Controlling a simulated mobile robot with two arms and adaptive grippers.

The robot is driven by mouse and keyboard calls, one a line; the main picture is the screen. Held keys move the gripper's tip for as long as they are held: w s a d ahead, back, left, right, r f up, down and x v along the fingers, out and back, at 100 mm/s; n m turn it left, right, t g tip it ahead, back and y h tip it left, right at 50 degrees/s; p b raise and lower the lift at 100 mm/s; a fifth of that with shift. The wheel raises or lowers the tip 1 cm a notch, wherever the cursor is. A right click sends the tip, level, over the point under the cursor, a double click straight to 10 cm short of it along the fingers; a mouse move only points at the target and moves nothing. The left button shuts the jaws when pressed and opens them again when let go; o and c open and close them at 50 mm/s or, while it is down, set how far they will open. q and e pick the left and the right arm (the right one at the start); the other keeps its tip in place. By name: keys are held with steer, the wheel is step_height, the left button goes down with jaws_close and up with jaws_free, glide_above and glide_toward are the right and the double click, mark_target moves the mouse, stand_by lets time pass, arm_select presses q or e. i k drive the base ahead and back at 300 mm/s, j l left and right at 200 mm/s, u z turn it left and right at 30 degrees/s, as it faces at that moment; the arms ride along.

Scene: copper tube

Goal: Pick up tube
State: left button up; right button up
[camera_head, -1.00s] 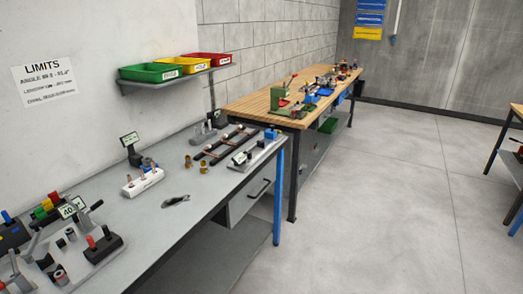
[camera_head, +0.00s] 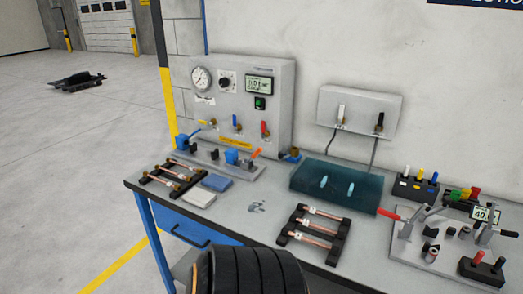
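Copper tubes lie on two dark racks on the grey workbench. One rack (camera_head: 147,179) is at the bench's left end, with copper tubes (camera_head: 172,180) across it. The other rack (camera_head: 337,247) is near the front edge at the middle, with copper tubes (camera_head: 318,227) across it that carry white labels. I cannot tell which tube the task means. Neither gripper shows. A black ribbed part at the bottom centre, probably part of my arm, covers some of the bench's front.
A gauge panel (camera_head: 283,105) stands at the back of the bench (camera_head: 235,220). A teal translucent box (camera_head: 335,187) is right of it. A red-handled fixture (camera_head: 405,235) and a lever block (camera_head: 482,270) are at the right. Open floor (camera_head: 70,180) lies left.

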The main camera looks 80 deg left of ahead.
mark_target(188, 179)
steer(key=u, duration=0.4)
steer(key=j+u, duration=0.1)
steer(key=u, duration=0.75)
steer(key=j+u, duration=0.1)
steer(key=u, duration=0.75)
steer(key=i+j, duration=0.05)
